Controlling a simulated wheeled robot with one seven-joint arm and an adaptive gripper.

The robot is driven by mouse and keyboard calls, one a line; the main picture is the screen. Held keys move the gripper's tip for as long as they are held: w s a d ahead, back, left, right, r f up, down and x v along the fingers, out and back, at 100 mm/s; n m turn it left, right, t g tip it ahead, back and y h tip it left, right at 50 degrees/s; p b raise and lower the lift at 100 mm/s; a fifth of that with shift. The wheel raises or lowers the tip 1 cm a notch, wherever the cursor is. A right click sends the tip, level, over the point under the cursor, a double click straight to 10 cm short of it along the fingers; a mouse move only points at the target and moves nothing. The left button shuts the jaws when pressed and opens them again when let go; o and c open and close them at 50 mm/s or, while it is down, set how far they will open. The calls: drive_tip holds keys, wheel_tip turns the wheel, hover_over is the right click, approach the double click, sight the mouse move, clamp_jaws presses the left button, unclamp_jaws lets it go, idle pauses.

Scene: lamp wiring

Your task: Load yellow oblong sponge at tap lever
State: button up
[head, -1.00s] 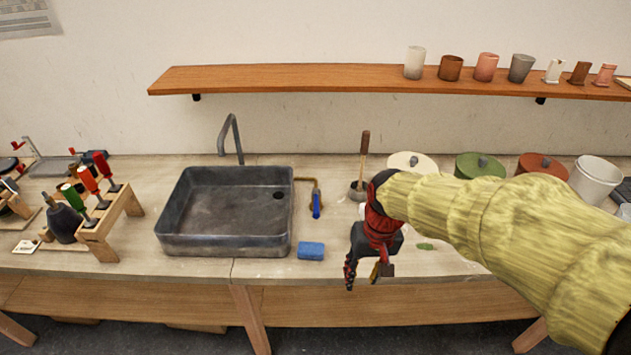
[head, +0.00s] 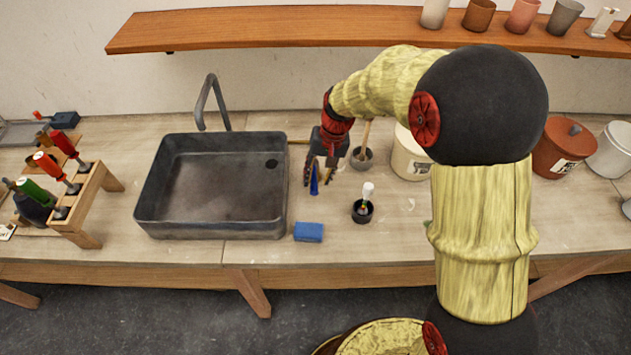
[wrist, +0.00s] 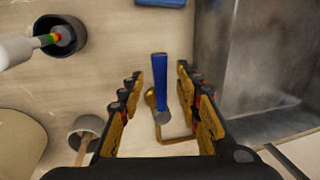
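The tap lever, a blue handle (head: 314,181) on a brass pipe, stands just right of the sink. In the wrist view the blue handle (wrist: 160,80) lies between my fingers, with a gap on each side. My gripper (head: 320,180) is open and empty, pointing down over the lever; whether the fingertips reach its height I cannot tell. The only sponge-like block in view is blue (head: 309,232), not yellow. It lies on the bench near the front edge, and its edge shows in the wrist view (wrist: 160,2).
A grey sink (head: 150,215) is close on the left. A black pot with a white-handled brush (head: 367,190), a mortar with pestle (head: 361,160) and a cream canister (head: 405,160) stand on the right. A screwdriver rack (head: 95,190) is at far left.

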sight(315, 186)
drive_tip(key=shift+a+f, duration=0.15)
drive_tip(key=shift+f, duration=0.7)
drive_tip(key=shift+a+f, duration=0.15)
drive_tip(key=shift+f, duration=0.65)
drive_tip(key=shift+s, duration=0.1)
drive_tip(key=shift+c, duration=0.5)
drive_tip(key=c, duration=0.8)
